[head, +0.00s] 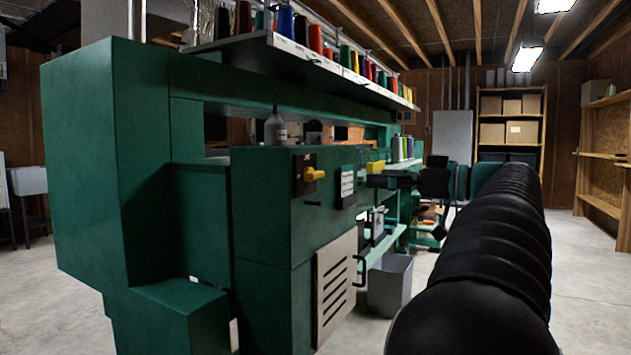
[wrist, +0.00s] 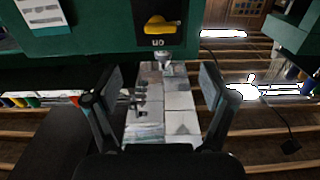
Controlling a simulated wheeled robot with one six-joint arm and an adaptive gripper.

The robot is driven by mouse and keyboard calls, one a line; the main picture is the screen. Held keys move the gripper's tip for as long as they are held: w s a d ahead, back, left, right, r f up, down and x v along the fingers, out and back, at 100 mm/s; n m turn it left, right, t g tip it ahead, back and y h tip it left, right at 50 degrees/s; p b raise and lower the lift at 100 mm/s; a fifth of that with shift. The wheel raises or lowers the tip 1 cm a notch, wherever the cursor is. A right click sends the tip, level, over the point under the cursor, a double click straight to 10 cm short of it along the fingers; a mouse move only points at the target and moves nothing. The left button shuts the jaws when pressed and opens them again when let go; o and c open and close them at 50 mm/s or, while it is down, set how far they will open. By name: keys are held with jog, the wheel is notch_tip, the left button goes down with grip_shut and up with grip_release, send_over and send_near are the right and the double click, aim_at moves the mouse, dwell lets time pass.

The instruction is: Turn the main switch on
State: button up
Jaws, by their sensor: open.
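The main switch (head: 311,175) is a yellow rotary handle on a dark plate, set on the front of the green machine cabinet. Its handle lies roughly level in the head view. In the wrist view, which is upside down, the switch (wrist: 161,26) shows at the top centre, with an "ON" mark at the plate's edge. My gripper (wrist: 160,78) is open and empty, with its two fingers wide apart. The switch lies beyond the fingertips, roughly between their lines, and nothing touches it.
A white label plate (head: 347,186) sits right of the switch. A louvred panel (head: 336,284) and a grey bin (head: 391,286) are below. A shelf of thread spools (head: 290,45) overhangs the cabinet. Concrete floor is open at the far right.

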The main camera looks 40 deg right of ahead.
aim_at(320, 175)
jog(key=x, duration=1.3)
jog(key=shift+w+a, duration=0.2)
jog(key=c, duration=1.2)
